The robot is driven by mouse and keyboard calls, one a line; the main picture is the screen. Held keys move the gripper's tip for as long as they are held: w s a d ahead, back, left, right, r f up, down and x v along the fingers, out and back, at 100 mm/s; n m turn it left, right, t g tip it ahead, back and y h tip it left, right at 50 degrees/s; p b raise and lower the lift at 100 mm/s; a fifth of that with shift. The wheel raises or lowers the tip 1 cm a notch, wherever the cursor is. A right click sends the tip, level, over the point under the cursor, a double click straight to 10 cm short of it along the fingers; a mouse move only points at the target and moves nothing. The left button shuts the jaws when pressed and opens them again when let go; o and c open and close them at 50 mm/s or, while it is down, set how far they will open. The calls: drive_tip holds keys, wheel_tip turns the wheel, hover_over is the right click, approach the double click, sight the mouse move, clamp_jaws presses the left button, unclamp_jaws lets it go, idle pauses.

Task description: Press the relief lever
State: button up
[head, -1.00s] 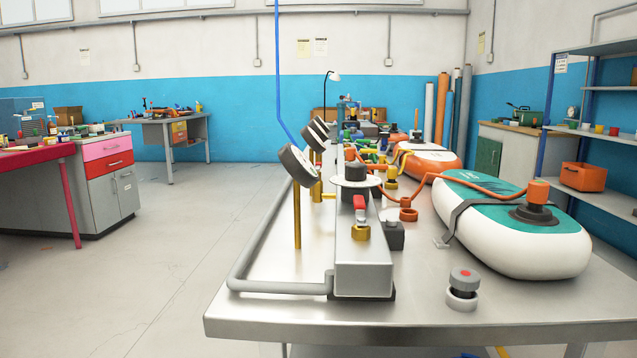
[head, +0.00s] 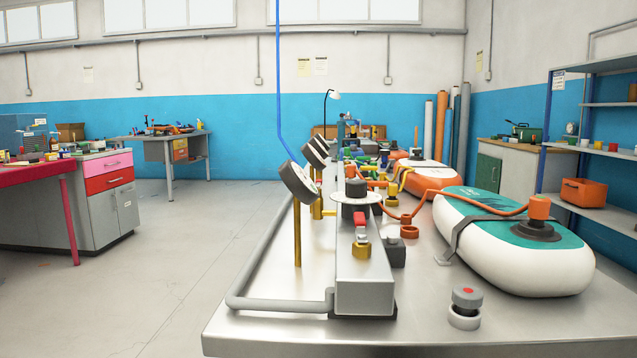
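A small red lever (head: 360,221) sits on a brass valve (head: 361,246) on top of the grey metal manifold block (head: 364,288) at the near end of the steel bench. It looks like the relief lever, though no label is readable. A dark knob (head: 355,190) with a white disc stands just behind it. A round gauge (head: 298,181) on a brass post (head: 297,235) leans to the left of the block. My gripper is not in view.
The steel bench (head: 270,340) fills the front right. A white and teal inflatable board (head: 515,265) with an orange hose lies right of the block. A grey and red button (head: 466,300) stands near the front. A grey rail (head: 275,304) runs along the left. Floor at left is clear.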

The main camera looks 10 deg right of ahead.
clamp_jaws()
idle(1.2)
